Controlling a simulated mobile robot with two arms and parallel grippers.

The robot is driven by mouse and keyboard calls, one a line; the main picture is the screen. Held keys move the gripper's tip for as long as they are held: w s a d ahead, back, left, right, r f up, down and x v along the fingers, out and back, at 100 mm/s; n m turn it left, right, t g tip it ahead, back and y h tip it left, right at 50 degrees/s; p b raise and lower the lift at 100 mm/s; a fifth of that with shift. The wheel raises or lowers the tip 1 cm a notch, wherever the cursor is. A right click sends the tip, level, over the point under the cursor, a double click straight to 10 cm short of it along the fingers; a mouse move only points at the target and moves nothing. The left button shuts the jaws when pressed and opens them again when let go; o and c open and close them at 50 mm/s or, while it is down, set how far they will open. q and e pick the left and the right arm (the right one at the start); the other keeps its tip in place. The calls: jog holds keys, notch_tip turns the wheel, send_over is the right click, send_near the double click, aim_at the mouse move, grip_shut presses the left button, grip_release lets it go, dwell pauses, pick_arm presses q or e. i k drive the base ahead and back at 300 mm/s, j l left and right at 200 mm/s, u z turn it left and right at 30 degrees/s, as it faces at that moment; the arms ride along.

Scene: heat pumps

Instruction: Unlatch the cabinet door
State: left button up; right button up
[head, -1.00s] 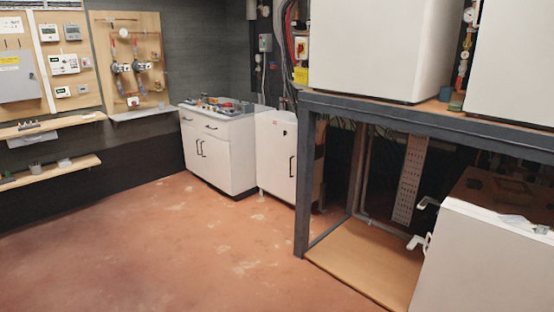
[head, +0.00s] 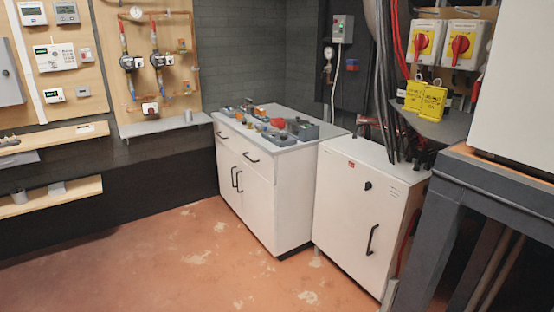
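A white cabinet (head: 356,212) stands right of centre in the head view, beside a metal frame. Its closed door has a small black latch knob (head: 368,186) near the top and a black bar handle (head: 372,240) lower down near its right edge. A second white cabinet (head: 262,185) with drawers and black handles stands to its left. Neither of my grippers is in view.
Tools and parts (head: 276,125) lie on the left cabinet's top. The grey metal frame (head: 445,215) stands close on the right. Shelves (head: 50,195) line the left wall. The reddish floor (head: 190,265) in front is clear.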

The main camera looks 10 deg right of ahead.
aim_at(368, 185)
jog(key=i, duration=0.6)
jog(key=i+j+z, duration=0.1)
jog(key=i, duration=0.45)
